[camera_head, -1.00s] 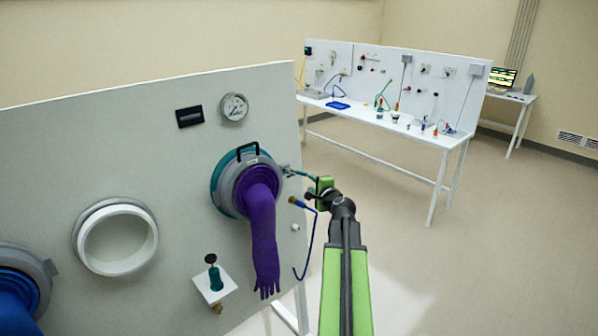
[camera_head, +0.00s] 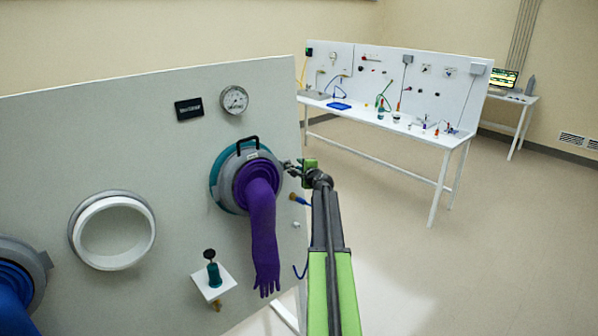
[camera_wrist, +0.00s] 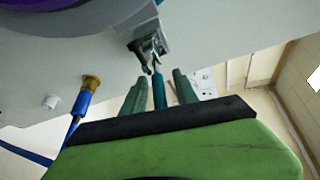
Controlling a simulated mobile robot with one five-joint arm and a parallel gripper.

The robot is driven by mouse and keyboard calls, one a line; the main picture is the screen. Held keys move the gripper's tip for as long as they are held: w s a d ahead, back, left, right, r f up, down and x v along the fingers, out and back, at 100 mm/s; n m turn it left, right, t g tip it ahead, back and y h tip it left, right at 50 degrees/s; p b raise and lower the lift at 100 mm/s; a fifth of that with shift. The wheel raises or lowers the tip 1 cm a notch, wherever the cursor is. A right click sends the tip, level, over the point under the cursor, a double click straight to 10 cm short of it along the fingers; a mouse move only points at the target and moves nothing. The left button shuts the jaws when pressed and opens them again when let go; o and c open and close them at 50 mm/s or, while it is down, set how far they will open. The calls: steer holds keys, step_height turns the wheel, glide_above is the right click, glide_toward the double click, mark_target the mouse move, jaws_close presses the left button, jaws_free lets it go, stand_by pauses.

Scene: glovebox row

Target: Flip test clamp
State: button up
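The clamp (camera_head: 287,167) is a small grey metal toggle at the right edge of the glove port ring, on the upright panel. In the wrist view the clamp (camera_wrist: 150,45) is ahead of my gripper, with its teal lever (camera_wrist: 159,92) pointing back towards me. My gripper (camera_wrist: 159,78) is open, with one finger on each side of the lever and a narrow gap showing on both sides. In the head view my gripper (camera_head: 299,166) is close to the clamp and hides most of the lever.
A purple glove (camera_head: 262,230) hangs from the port ring (camera_head: 219,182). A blue hose with a brass fitting (camera_wrist: 90,84) is left of my gripper. A small shelf (camera_head: 214,283) with a teal valve and an empty white port (camera_head: 113,233) are further left. Open floor lies right.

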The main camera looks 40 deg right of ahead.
jaws_close()
stand_by(1.4)
